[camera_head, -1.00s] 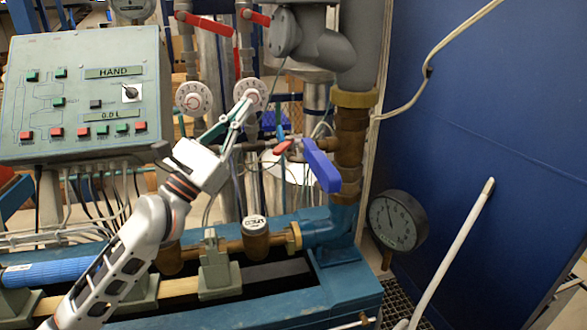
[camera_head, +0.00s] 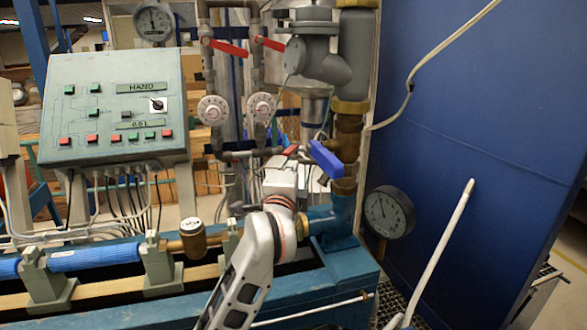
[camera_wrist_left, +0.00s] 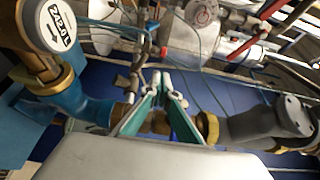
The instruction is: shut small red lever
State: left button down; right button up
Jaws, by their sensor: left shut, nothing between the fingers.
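The small red lever (camera_head: 291,150) sits on the thin horizontal pipe, left of the blue lever (camera_head: 326,160). My left gripper (camera_head: 290,160) is just below and in front of the red lever; its fingers are largely hidden behind its own white body. In the left wrist view its teal fingers (camera_wrist_left: 161,84) are shut, with nothing between them, in front of brass and grey piping. A small red tip (camera_wrist_left: 163,51) shows just beyond the fingers there; I cannot tell whether they touch it. My right gripper is not in view.
Two larger red levers (camera_head: 229,48) are above, over two white dials (camera_head: 213,110). A control panel (camera_head: 115,110) stands left. A pressure gauge (camera_head: 390,212) and blue wall (camera_head: 480,120) are right. The teal bench (camera_head: 330,290) runs below.

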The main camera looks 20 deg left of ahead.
aim_at(292, 149)
pick_arm(q)
jog(key=w, duration=0.3)
jog(key=w+a+p, duration=0.1)
jog(key=w, duration=0.3)
jog(key=shift+w+a, duration=0.15)
jog(key=shift+a, duration=0.05)
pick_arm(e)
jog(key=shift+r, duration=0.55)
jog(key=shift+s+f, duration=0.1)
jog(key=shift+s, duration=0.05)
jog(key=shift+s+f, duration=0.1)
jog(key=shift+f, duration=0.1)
